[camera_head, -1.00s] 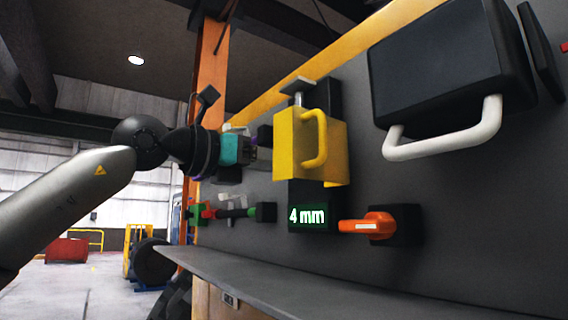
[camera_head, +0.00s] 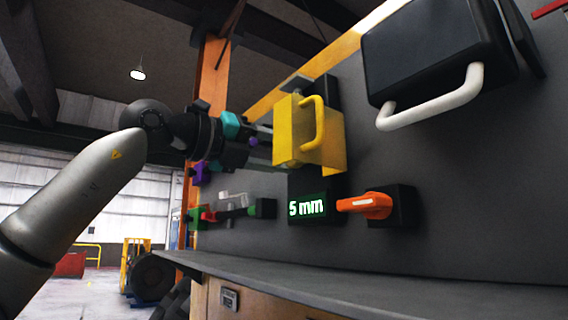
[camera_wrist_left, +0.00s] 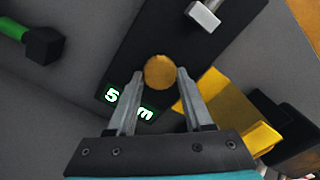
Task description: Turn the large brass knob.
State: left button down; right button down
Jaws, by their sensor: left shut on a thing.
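The large brass knob (camera_wrist_left: 160,72) is a round golden disc in the left wrist view. My left gripper (camera_wrist_left: 160,82) has one finger on each side of it and is shut on it. In the head view my left gripper (camera_head: 262,148) reaches the panel just behind the yellow box (camera_head: 290,130), which hides the knob and the fingertips there. A green readout (camera_head: 306,207) below shows "5 mm"; it also shows in the left wrist view (camera_wrist_left: 130,102). My right gripper is in neither view.
The yellow box with its handle stands close beside the left gripper. An orange lever (camera_head: 365,203) and a black case (camera_head: 430,55) with a white handle are on the panel to the right. A grey shelf (camera_head: 330,283) runs below.

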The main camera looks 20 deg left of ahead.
pick_arm(q)
jog(key=shift+r+n+b, duration=0.2)
jog(key=shift+n+b, duration=2.1)
jog(key=shift+n, duration=5.4)
jog(key=shift+c, duration=1.5)
grip_release()
jog(key=b+v, duration=0.2)
jog(key=v, duration=1.3)
jog(key=shift+s+a, duration=0.1)
jog(key=shift+a, duration=0.05)
